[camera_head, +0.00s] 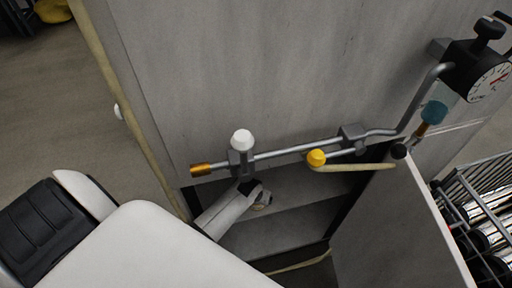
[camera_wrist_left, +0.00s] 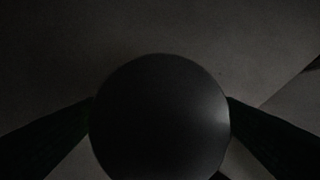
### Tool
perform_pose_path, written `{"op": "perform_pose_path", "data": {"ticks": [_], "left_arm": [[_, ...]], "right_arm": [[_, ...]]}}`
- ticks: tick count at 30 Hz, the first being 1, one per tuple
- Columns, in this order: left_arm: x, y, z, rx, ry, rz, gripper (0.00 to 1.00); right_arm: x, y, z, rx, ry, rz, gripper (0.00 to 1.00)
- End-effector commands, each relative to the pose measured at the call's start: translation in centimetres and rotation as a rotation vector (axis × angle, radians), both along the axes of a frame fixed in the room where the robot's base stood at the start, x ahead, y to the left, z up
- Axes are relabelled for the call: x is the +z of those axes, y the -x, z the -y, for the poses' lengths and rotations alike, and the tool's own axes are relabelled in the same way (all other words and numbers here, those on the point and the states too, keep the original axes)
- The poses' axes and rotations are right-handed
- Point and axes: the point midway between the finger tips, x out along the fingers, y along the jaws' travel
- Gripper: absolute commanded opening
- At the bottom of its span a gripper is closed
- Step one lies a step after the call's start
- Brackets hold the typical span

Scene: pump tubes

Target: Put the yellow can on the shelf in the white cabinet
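The cabinet (camera_head: 230,80) looks pale grey, with an opening low down and a shelf board (camera_head: 290,228) inside. My left arm reaches from the left into this opening under the pipe, and its gripper is mostly hidden in the head view. In the left wrist view a dark round end of a can (camera_wrist_left: 160,120) fills the space between the fingers of my left gripper (camera_wrist_left: 160,140). The fingers meet its sides. It is too dark to tell its colour, and whether it touches the shelf cannot be told. My right gripper is not in view.
A metal pipe (camera_head: 300,150) with a white knob (camera_head: 242,139) and yellow knob (camera_head: 316,158) crosses above the opening. A pressure gauge (camera_head: 489,83) is upper right. An open door panel (camera_head: 395,235) stands right of the opening. A wire basket (camera_head: 455,195) with shiny cylinders is farther right.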

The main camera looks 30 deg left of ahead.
Motion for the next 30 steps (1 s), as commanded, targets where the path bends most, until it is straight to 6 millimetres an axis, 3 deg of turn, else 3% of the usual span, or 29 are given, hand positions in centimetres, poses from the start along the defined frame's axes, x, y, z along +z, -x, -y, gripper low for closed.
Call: {"op": "perform_pose_path", "data": {"ticks": [8, 11, 22, 30], "left_arm": [[0.5, 0.0, 0.0, 0.000, 0.000, 0.001, 0.86], [1.7, 0.5, 0.1, 0.000, 0.000, 0.000, 0.86], [8.9, 3.3, 0.9, 0.000, -0.001, 0.002, 0.86], [11.3, 4.3, 1.2, 0.000, 0.000, 0.000, 0.86]], "right_arm": [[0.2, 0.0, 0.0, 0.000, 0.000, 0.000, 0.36], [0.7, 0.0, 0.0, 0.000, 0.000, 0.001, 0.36], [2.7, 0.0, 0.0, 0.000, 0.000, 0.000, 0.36], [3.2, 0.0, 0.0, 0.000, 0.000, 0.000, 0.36]]}}
